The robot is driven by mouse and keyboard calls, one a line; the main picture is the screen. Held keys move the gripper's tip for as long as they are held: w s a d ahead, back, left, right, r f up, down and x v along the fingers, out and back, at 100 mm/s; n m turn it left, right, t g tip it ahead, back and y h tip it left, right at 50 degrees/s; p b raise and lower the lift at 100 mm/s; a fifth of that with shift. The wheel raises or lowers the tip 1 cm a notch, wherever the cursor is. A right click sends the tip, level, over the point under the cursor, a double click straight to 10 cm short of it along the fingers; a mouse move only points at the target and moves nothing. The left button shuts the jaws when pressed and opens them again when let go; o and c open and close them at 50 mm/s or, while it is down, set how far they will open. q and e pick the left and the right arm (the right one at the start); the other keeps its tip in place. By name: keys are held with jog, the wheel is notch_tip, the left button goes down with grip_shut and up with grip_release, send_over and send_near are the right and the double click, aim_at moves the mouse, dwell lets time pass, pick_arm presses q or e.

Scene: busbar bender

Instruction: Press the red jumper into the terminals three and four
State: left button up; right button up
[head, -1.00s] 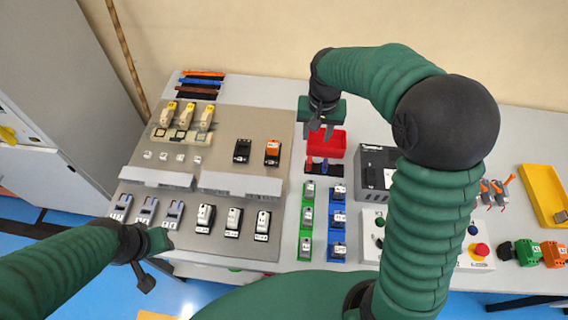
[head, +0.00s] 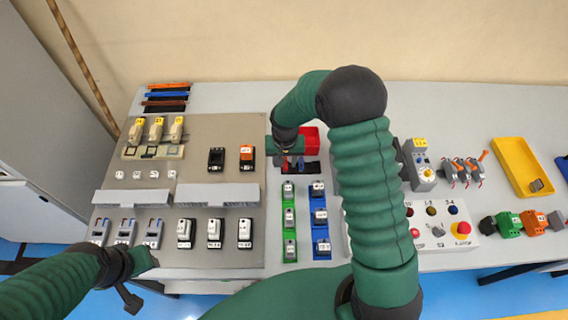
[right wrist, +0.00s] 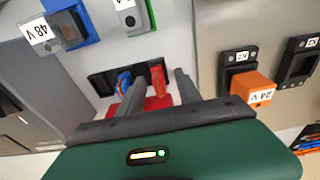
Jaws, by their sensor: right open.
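The red jumper (right wrist: 158,78) stands in a small black holder (right wrist: 102,84), beside a blue jumper (right wrist: 123,82). My right gripper (right wrist: 155,92) is open, pointing down at the holder. In the right wrist view its fingers stand on either side of the red jumper, one close to the blue jumper; I cannot tell whether they touch. In the head view my right gripper (head: 290,162) hides much of the holder. I cannot tell which parts are terminals three and four. My left gripper (head: 131,298) is low at the left, by the table's front edge, its jaws unclear.
A red tray (head: 310,141) lies just behind the holder. A grey board (head: 205,150) with several modules is to the left. A button box (head: 440,228) and a yellow tray (head: 520,165) are to the right.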

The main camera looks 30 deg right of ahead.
jog(key=shift+w+d+f, duration=0.15)
jog(key=shift+d+f, duration=0.25)
jog(key=shift+c, duration=0.4)
jog(key=shift+a+r, duration=0.2)
jog(key=shift+a, duration=0.35)
grip_shut()
jog(key=shift+d, duration=0.1)
